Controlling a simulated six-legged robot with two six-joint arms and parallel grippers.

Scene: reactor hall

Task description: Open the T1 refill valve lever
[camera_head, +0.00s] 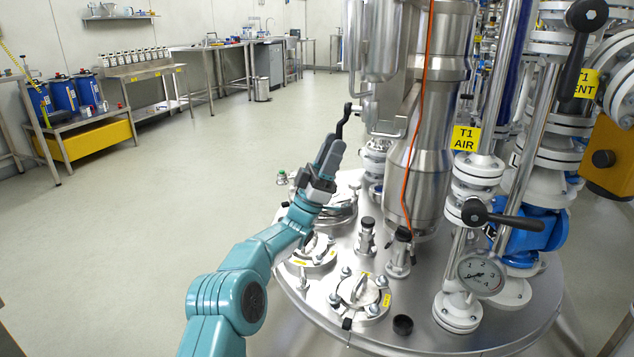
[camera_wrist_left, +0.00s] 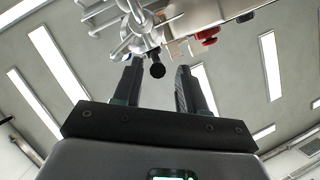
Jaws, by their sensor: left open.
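A black lever (camera_head: 344,122) stands at the left of the steel vessels, at the back left of the round tank lid. No refill label is readable on it. My left gripper (camera_head: 331,152) is just below the lever, pointing up at it, with the jaws open. In the left wrist view a black round knob (camera_wrist_left: 157,70), seemingly the lever's end, shows between the tips of the open fingers (camera_wrist_left: 159,82). Gaps show on both sides of the knob; contact cannot be told. My right gripper is not in view.
The steel tank lid (camera_head: 420,325) carries several fittings and a gauge (camera_head: 480,275). Other black levers (camera_head: 500,216) sit on the pipes at right, by the yellow T1 AIR label (camera_head: 466,138). An orange cable (camera_head: 415,130) hangs down the steel column. Open floor lies to the left.

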